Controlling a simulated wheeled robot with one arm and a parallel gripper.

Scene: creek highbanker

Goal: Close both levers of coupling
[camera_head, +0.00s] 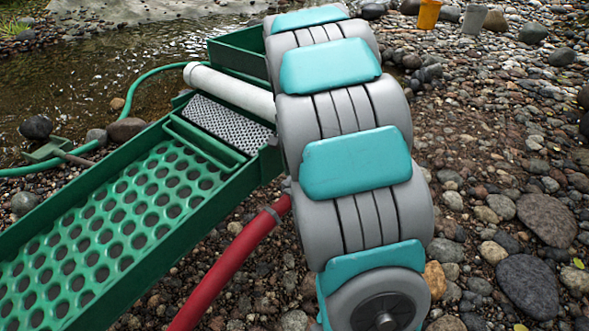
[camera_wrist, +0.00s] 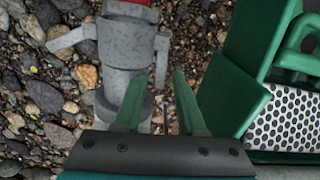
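The grey coupling (camera_wrist: 122,45) is at the top centre-left of the wrist view, with a red hose end (camera_wrist: 135,2) above it. Its left lever (camera_wrist: 70,38) sticks out to the left, away from the body. Its right lever (camera_wrist: 162,60) points down the picture beside the body, with a small gap visible. My gripper (camera_wrist: 158,85) is open, its two green fingers apart. In the picture the right lever's end lies between the fingertips; I cannot tell whether they touch. The left finger overlaps the coupling's lower body. My arm hides the coupling in the head view.
The green sluice box (camera_head: 120,215) with its perforated tray lies left of my arm, close to my right finger in the wrist view. A red hose (camera_head: 230,265) runs below it.

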